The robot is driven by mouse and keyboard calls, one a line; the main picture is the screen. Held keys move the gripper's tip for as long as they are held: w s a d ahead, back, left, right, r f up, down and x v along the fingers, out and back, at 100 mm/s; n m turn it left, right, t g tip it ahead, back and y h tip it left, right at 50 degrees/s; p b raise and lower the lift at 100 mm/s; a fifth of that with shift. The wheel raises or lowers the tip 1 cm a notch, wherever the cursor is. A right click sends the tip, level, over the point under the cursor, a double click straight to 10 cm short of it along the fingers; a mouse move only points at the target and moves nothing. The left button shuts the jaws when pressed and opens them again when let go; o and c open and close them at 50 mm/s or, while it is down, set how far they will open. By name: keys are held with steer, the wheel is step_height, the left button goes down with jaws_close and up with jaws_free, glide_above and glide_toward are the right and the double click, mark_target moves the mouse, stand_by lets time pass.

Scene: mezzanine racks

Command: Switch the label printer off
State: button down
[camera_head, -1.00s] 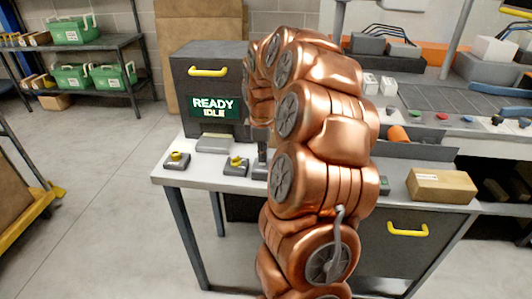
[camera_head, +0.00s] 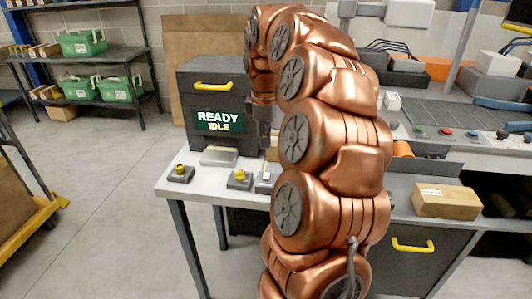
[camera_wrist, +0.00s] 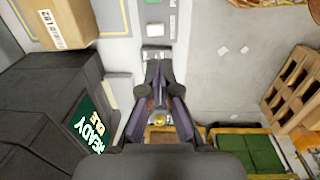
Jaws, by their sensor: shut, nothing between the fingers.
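The label printer (camera_head: 212,90) is a dark box with a yellow handle, standing at the back left of the workbench. Its green screen (camera_head: 219,121) reads "READY IDLE"; the screen also shows at the left of the wrist view (camera_wrist: 90,126). In front stand a switch box with a yellow knob (camera_head: 180,173), a second one (camera_head: 240,179) and a third small box (camera_head: 264,184), partly hidden by my arm. My gripper (camera_wrist: 160,72) points down over the bench, shut and empty. A yellow knob (camera_wrist: 160,119) shows between its finger linkages. The head view largely hides the fingertips.
A cardboard box (camera_head: 445,201) lies on the bench at right; a drawer with a yellow handle (camera_head: 412,245) is below. A shelf with green cases (camera_head: 85,88) stands at back left, and a yellow-edged trolley (camera_head: 35,220) at left. The floor between is clear.

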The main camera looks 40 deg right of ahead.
steer(key=shift+s+a+r, duration=0.15)
steer(key=shift+r, duration=1.1)
steer(key=s+a+m+p, duration=0.1)
steer(key=s+a, duration=0.2)
steer(key=a, duration=0.4)
steer(key=s+a+f+m+p, duration=0.1)
steer(key=s+a, duration=0.2)
steer(key=a, duration=0.3)
steer(key=s+a+p, duration=0.1)
steer(key=s+a, duration=0.2)
steer(key=a, duration=0.4)
steer(key=s+a+f+m+g+p, duration=0.1)
steer(key=s+a+f+m, duration=0.1)
steer(key=s, duration=0.6)
steer(key=s+a+f+m+g, duration=0.1)
steer(key=s+a+f+m, duration=0.2)
steer(key=s+a+f, duration=0.2)
steer(key=s+a, duration=0.1)
steer(key=s, duration=0.2)
steer(key=shift+s+m+y+p, duration=0.15)
steer(key=shift+m+y+p, duration=0.15)
steer(key=shift+p, duration=0.1)
